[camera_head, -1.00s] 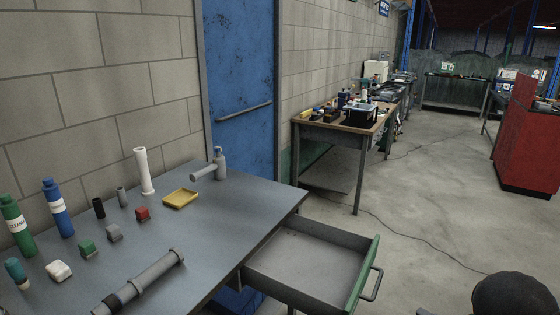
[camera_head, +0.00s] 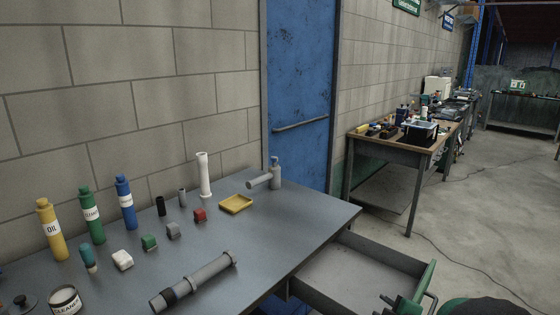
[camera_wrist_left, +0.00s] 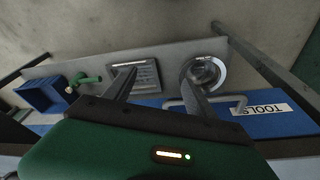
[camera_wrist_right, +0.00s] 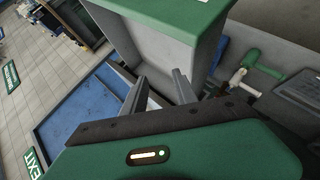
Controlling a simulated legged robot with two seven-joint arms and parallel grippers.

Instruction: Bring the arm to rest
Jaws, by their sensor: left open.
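My left gripper (camera_wrist_left: 158,76) shows in the left wrist view with its two fingers apart and nothing between them. Behind the fingers are a grey slotted plate and a round metal ring. My right gripper (camera_wrist_right: 160,76) shows in the right wrist view with its fingers apart and nothing held. A grey and green drawer (camera_wrist_right: 150,40) fills the view beyond its fingertips; whether they touch it I cannot tell. In the head view neither gripper is clearly seen; dark and green parts at the lower right edge are probably mine.
A wooden-topped bench (camera_head: 400,140) stands farther back.

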